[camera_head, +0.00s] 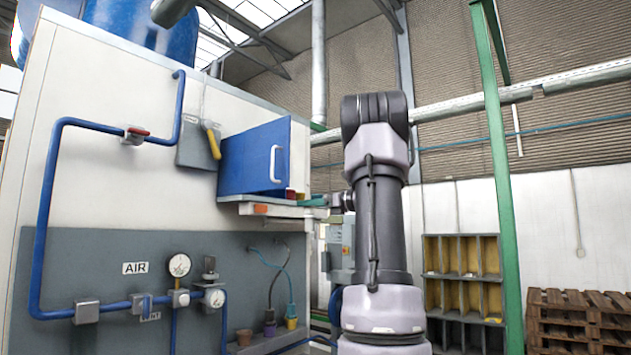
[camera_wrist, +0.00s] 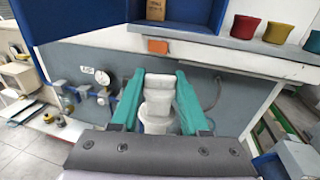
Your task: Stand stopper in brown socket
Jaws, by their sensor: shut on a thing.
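My gripper (camera_wrist: 158,80) has teal fingers and is shut on a pale, whitish stopper (camera_wrist: 157,101) in the wrist view. The stopper's lower part is partly hidden by the gripper body. In the head view my gripper (camera_head: 314,202) is small beside the shelf, and the stopper cannot be made out. Flared cups stand on the shelf: a dark red one (camera_wrist: 245,27), which also shows in the head view (camera_head: 290,193), and others to its right. I cannot tell for sure which is the brown socket. The stopper is apart from them.
The cups stand on a grey shelf (camera_wrist: 215,47) below an open blue cabinet door (camera_head: 255,157). A brown box (camera_wrist: 156,10) is inside the cabinet. Blue pipes and gauges (camera_head: 180,265) line the wall panel. Pigeonhole shelving (camera_head: 462,255) and pallets (camera_head: 575,310) stand at right.

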